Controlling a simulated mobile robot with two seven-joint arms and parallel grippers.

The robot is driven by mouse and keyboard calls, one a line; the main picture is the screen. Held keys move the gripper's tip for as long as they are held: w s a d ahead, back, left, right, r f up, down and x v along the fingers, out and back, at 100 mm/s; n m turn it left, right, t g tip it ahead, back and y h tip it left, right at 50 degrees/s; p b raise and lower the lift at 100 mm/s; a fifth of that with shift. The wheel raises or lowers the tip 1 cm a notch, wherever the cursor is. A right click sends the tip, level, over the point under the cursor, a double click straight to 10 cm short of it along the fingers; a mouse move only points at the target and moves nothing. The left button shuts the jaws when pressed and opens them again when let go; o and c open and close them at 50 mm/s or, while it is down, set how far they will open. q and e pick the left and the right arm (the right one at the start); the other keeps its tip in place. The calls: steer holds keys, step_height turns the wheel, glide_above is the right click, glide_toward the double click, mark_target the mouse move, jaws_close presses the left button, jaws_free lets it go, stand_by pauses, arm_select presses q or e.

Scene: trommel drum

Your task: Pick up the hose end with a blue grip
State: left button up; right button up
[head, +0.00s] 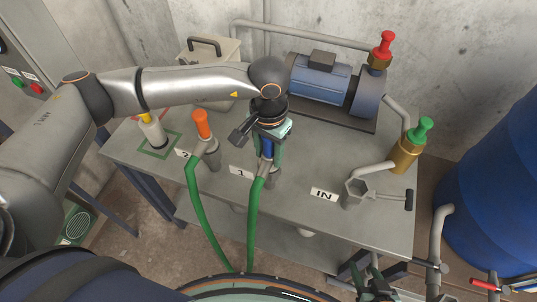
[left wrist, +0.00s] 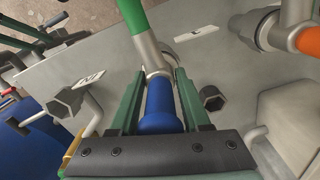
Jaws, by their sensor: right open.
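The hose end with a blue grip (head: 267,149) stands at the table's middle behind the label 1, with its green hose (head: 254,215) hanging over the front edge. My left gripper (head: 268,140) is over it from above and partly hides it. In the left wrist view, the blue grip (left wrist: 160,105) lies between the two green fingers of my left gripper (left wrist: 160,80). I cannot tell whether the fingers press on it. My right gripper (head: 373,287) is open and empty, low at the bottom edge, in front of the table.
A hose end with an orange grip (head: 202,124) stands to the left, by label 2. A blue pump (head: 322,80) with red and green valves is behind. The IN port (head: 356,192) has a dark-handled lever to its right. A blue barrel (head: 495,170) stands at the right.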

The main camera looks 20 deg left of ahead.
mark_target(269, 156)
arm_select(q)
jaws_close()
steer(key=shift+r, duration=0.15)
stand_by(0.4)
steer(key=shift+r, duration=0.25)
steer(key=r+p, duration=0.2)
steer(key=r, duration=0.1)
steer(key=shift+s+d+r, duration=0.15)
steer(key=shift+s+r, duration=0.05)
steer(key=s+d+r+p, duration=0.2)
steer(key=s+d+r, duration=0.3)
steer(key=s+r, duration=0.4)
steer(key=s, duration=0.3)
steer(key=shift+s, duration=0.3)
steer(key=shift+f, duration=0.1)
